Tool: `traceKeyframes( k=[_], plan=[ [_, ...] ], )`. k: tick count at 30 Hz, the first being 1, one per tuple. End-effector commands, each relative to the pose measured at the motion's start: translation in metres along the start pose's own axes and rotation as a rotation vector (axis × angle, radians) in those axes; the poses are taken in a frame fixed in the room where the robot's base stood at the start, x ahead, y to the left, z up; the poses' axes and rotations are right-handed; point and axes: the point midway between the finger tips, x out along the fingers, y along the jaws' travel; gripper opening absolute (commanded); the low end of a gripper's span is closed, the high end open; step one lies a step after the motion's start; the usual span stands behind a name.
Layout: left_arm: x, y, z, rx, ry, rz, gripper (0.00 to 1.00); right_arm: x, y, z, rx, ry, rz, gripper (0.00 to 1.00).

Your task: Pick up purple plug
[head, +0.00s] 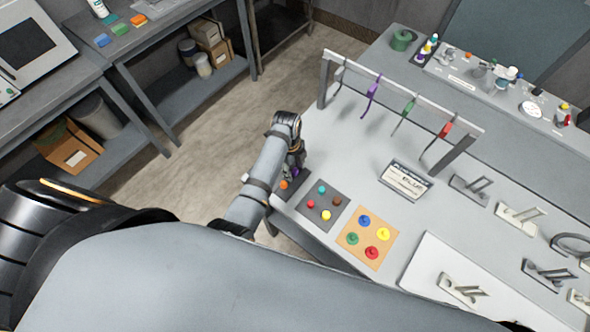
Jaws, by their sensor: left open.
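My left gripper (294,170) points down over a small dark mat (297,191) at the table's left corner. It is open. A bit of purple, apparently the purple plug (297,172), shows at its fingertips and is mostly hidden by them. I cannot tell whether the fingers touch it. An orange plug (284,184) stands on the same mat, just left of the fingers. My right gripper is not in view.
A grey mat (313,214) with several small plugs and an orange mat (352,246) with larger coloured ones lie to the right. A rack (408,93) with hanging coloured hooks stands behind. A label stand (404,180) and metal brackets are farther right.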

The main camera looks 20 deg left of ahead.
Motion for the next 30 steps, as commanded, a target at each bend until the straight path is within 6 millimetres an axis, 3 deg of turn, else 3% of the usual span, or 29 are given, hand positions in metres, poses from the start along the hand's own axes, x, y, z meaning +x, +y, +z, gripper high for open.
traceKeyframes(
  k=[5, 13, 25, 30],
  plan=[
    [0.001, 0.000, 0.000, 0.000, -0.001, -0.001, 0.48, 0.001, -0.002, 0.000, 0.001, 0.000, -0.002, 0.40],
    [0.000, 0.000, 0.000, 0.000, -0.001, -0.001, 0.11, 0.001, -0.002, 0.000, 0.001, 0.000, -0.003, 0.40],
    [-0.001, -0.001, 0.000, -0.001, -0.001, -0.002, 0.10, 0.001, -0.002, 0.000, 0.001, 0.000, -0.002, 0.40],
    [-0.010, -0.010, 0.002, -0.007, -0.002, -0.005, 0.10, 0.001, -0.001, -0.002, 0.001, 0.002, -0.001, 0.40]
  ],
)
